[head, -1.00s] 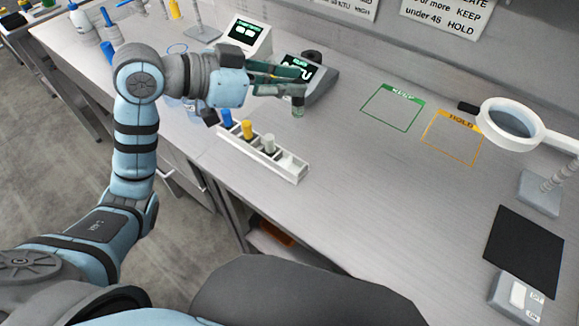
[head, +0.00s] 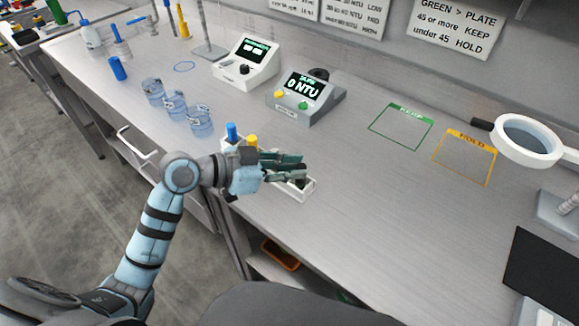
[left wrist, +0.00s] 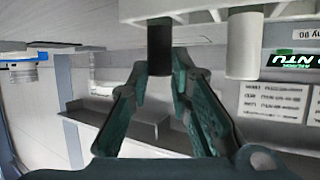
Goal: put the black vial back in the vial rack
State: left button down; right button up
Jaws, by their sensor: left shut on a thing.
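The black vial (left wrist: 159,50) is upright between my left gripper's fingers in the left wrist view, which looks upside down. In the head view, my left gripper (head: 298,164) is over the right end of the white vial rack (head: 309,190) and shut on the vial. The vial's dark cap (head: 302,181) shows just below the fingers. The vial's far end meets the rack (left wrist: 195,14) and is hidden there, so its depth in the slot cannot be told. My right gripper is not in view.
A blue vial (head: 232,131) and a yellow vial (head: 252,141) stand in the rack's left part; a pale vial (left wrist: 243,45) is beside the held one. A turbidity meter (head: 305,100) reading 0 NTU stands behind. Several clear jars (head: 175,104) stand at left. The bench at right is mostly clear.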

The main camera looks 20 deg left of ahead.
pick_arm(q)
jog(key=c, duration=1.5)
grip_release()
jog(key=shift+o, duration=0.2)
jog(key=shift+r, duration=0.1)
jog(key=p+v, duration=0.2)
jog(key=v, duration=1)
jog(key=shift+p, duration=0.4)
